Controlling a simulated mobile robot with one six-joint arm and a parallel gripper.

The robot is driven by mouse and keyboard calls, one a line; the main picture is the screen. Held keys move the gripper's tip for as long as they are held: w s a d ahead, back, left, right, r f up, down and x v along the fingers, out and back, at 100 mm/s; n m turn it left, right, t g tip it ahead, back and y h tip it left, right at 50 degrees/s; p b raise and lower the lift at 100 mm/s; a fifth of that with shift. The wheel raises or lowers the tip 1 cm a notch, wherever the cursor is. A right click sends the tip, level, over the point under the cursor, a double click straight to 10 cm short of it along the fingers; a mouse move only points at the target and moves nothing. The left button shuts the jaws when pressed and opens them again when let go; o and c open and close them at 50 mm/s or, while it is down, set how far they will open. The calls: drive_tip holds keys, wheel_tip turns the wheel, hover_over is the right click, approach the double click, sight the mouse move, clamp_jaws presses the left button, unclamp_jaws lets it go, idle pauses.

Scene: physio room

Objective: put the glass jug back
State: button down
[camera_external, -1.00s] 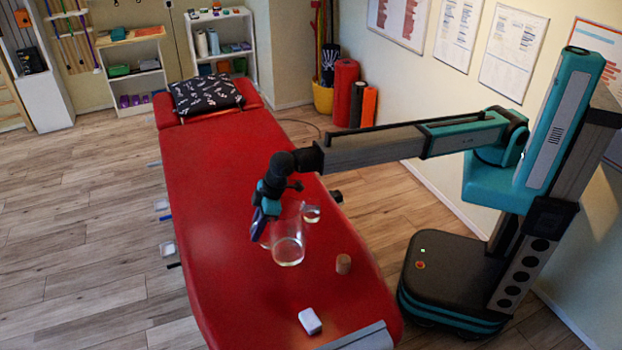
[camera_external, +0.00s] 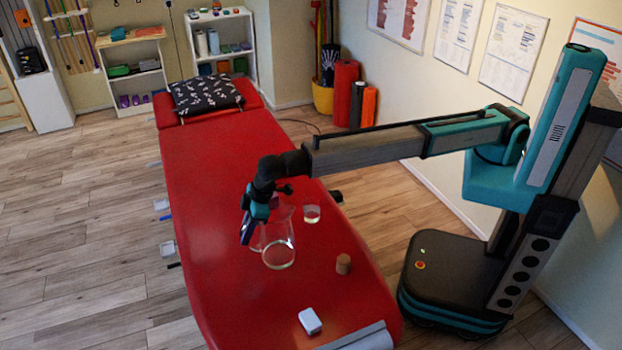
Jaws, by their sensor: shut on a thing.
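The clear glass jug (camera_external: 279,246) is over the near half of the red treatment table, in the middle of the external view. My gripper (camera_external: 249,231) is at the jug's left side and shut on it, at what looks like its handle. The fingertips are hard to make out against the glass. The jug looks slightly tilted, with its base toward the camera. I cannot tell whether its base touches the table.
On the red table (camera_external: 215,160), a small glass (camera_external: 312,214) stands close behind and right of the jug. A brown cork-like cylinder (camera_external: 343,264) stands to the right, and a white box (camera_external: 310,321) lies nearer. A patterned pillow (camera_external: 205,95) is at the far end.

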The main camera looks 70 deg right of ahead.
drive_tip(key=shift+w+a, duration=0.2)
drive_tip(key=shift+w, duration=0.1)
drive_tip(key=shift+s+f+p, duration=0.1)
drive_tip(key=shift+f+p, duration=0.6)
drive_tip(key=shift+f, duration=0.75)
drive_tip(key=c, duration=1.6)
unclamp_jaws()
drive_tip(key=shift+f, duration=0.1)
drive_tip(key=shift+c, duration=0.2)
drive_tip(key=shift+d+f, duration=0.1)
drive_tip(key=shift+f, duration=0.05)
drive_tip(key=b+v, duration=0.4)
drive_tip(key=v, duration=1)
drive_tip(key=shift+f, duration=0.1)
